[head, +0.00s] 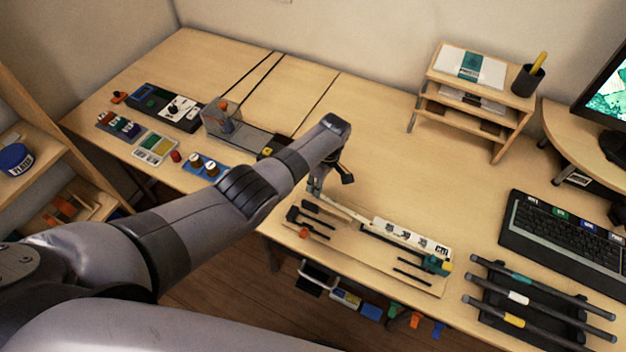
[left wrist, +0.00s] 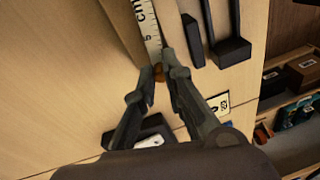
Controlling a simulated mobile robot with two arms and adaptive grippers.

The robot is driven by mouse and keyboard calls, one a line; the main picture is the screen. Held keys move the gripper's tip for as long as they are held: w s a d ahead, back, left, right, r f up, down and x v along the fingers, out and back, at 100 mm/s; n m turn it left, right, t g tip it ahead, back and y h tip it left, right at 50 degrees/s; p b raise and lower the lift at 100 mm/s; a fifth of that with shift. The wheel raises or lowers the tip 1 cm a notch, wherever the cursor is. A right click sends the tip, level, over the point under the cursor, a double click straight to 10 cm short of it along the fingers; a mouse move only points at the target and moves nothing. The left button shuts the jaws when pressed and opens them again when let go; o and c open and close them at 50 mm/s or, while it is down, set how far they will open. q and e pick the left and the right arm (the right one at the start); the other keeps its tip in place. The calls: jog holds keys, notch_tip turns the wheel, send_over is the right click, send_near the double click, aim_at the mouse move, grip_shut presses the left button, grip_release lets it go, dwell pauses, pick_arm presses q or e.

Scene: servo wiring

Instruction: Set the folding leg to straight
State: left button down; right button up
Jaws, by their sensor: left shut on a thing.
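My left gripper (head: 316,186) reaches down at the left end of a wooden board (head: 345,246) near the table's front edge. A long jointed piece that looks like the folding leg (head: 342,208) runs from the gripper as a pale bar, then as a dark bar towards a teal fitting (head: 434,264). Its exact angle at the joint is hard to tell. In the left wrist view my left gripper's fingertips (left wrist: 161,74) close on a small orange-brown piece (left wrist: 159,71) at the end of a white ruler-like strip (left wrist: 149,32). My right gripper is not in view.
Dark brackets (head: 303,219) and thin rods lie on the board. A white labelled strip (head: 412,236) lies behind the dark bar. Three dark rods on a rack (head: 540,300) and a keyboard (head: 565,235) are to the right. Free table lies behind the board.

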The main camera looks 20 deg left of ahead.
pick_arm(q)
jog(key=shift+s, duration=0.1)
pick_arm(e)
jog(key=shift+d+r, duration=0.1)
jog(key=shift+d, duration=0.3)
pick_arm(q)
jog(key=c, duration=1.6)
grip_release()
jog(key=shift+c, duration=0.2)
jog(key=shift+r, duration=0.2)
notch_tip(320, 180, up, 12)
jog(key=w+d, duration=0.1)
jog(key=shift+d+f, duration=0.25)
jog(key=shift+d, duration=0.1)
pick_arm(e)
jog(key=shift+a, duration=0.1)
pick_arm(q)
jog(key=shift+f, duration=0.1)
